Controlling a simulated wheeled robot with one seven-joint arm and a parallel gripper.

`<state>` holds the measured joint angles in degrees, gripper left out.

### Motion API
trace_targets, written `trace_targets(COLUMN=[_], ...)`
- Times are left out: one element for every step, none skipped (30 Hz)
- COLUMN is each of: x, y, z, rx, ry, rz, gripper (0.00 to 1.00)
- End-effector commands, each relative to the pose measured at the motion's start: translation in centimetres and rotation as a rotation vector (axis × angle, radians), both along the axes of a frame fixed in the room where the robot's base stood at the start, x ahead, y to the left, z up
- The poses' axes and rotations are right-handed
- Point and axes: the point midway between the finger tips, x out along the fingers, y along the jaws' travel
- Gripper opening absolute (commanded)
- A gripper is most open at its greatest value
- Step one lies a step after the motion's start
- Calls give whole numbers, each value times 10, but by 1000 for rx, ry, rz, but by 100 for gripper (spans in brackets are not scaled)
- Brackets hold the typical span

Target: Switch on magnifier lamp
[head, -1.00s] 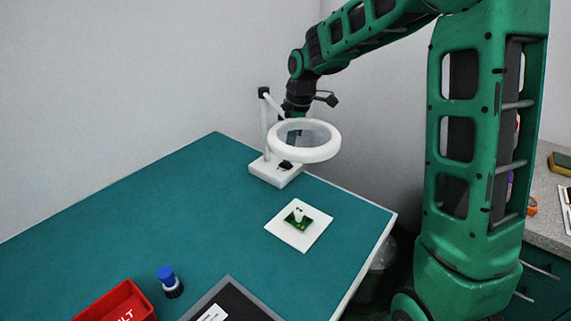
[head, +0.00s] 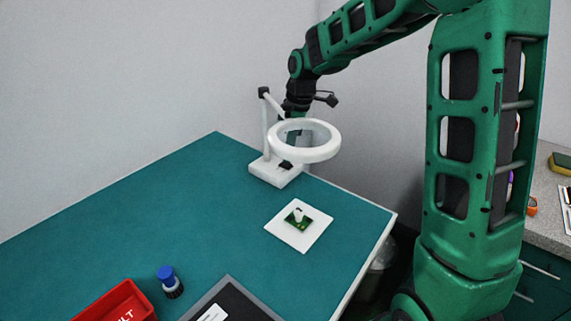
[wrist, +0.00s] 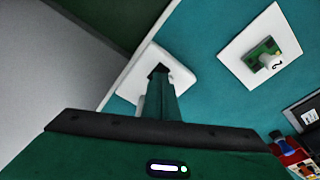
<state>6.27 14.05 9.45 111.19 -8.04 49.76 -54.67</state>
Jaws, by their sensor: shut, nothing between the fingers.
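The white magnifier lamp stands at the far corner of the teal table, with its ring head (head: 318,154) held by a thin arm above a white block base (head: 268,176). My gripper (wrist: 160,73) is shut and empty, pointing down at the lamp base (wrist: 184,76) in the wrist view. Its dark tips are over or on the base; I cannot tell whether they touch it. In the head view the ring partly hides my gripper (head: 287,164). The switch is not clearly visible, likely behind the fingertips. I cannot tell whether the lamp is lit.
A white mat (head: 284,236) with a small green circuit board (head: 300,223) lies in front of the lamp. A blue-capped bottle (head: 170,281), a red bin (head: 117,304) and a dark grey-edged tray (head: 238,304) are nearer. The table's left part is clear. Walls stand close behind the lamp.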

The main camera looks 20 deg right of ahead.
Motion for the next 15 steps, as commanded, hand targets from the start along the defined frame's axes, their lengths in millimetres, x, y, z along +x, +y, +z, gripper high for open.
trace_targets(x=[0, 0, 0, 0, 0, 0, 0, 0, 0, 0, 0, 0, 0, 0, 0], y=[0, 0, 0, 0, 0, 0, 0, 0, 0, 0, 0, 0, 0, 0, 0], z=[-1, -1, -1, -2, -2, -3, -3, -3, -4, -4, -5, -5, -6, -6, -6], rx=[0, 0, 0, 0, 0, 0, 0, 0, 0, 0, 0, 0, 0, 0, 0], ry=[0, 0, 1, 1, 1, 1, 1, 1, 1, 1, 1, 1, 1, 1, 0], rz=[0, 0, 0, 0, 0, 0, 0, 0, 0, 0, 0, 0, 0, 0, 0], gripper=[0, 0, 0, 0, 0, 0, 0, 0, 0, 0, 0, 0, 0, 0, 0])
